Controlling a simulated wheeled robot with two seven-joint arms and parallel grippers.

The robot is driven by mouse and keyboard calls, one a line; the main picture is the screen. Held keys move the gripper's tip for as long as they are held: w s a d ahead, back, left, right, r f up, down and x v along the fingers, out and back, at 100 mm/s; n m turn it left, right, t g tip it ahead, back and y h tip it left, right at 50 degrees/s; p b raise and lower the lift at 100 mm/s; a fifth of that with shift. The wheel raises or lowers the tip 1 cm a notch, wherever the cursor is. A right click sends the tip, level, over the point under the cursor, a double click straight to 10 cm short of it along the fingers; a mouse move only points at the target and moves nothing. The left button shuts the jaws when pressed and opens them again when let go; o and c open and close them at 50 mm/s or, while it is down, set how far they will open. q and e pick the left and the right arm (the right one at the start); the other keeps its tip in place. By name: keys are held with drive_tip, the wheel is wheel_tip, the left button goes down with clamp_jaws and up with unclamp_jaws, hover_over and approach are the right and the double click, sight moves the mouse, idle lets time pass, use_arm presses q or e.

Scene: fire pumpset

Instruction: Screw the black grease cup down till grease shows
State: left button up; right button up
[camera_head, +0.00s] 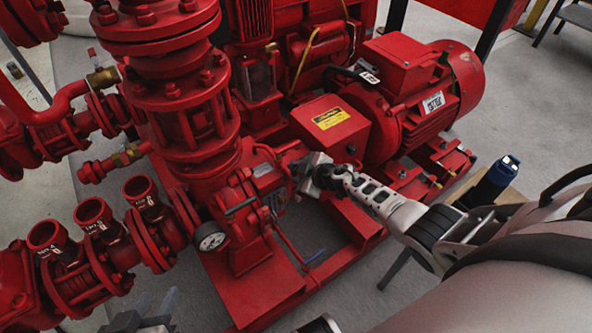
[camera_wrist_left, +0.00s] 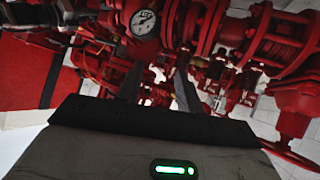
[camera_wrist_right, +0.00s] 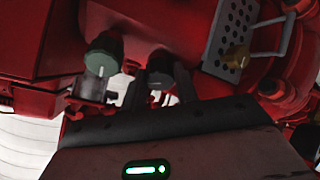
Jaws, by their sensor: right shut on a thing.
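The black grease cup (camera_wrist_right: 160,68) shows in the right wrist view as a dark round knob between my right gripper's fingers. My right gripper (camera_wrist_right: 160,88) is shut on it. In the head view my right gripper (camera_head: 308,172) reaches in from the right to the red pump's bearing housing, and the cup is hidden behind it. No grease can be made out. My left gripper (camera_head: 140,322) is at the bottom edge of the head view. In the left wrist view its fingers (camera_wrist_left: 158,88) are apart with nothing between them.
A grey-green capped clear cup (camera_wrist_right: 103,52) stands just left of my right fingers. A perforated grey guard (camera_wrist_right: 230,42) is on the right. The red motor (camera_head: 415,90), a pressure gauge (camera_head: 211,241) and pipework surround the spot. A dark blue bottle (camera_head: 490,182) stands at right.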

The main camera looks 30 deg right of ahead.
drive_tip(key=o, duration=1)
drive_tip(key=shift+s+d+r+p, duration=0.15)
drive_tip(key=shift+s+r+p, duration=0.2)
drive_tip(key=shift+p, duration=0.15)
use_arm(q)
wheel_tip(320, 180, up, 9)
drive_tip(key=a+t+p, duration=0.1)
drive_tip(key=p, duration=0.8)
drive_tip(key=shift+s+a+r+n+y, duration=0.15)
drive_tip(key=shift+s+a+n+y, duration=0.15)
drive_tip(key=shift+s+a+y, duration=0.1)
use_arm(e)
drive_tip(key=shift+v, duration=7.45)
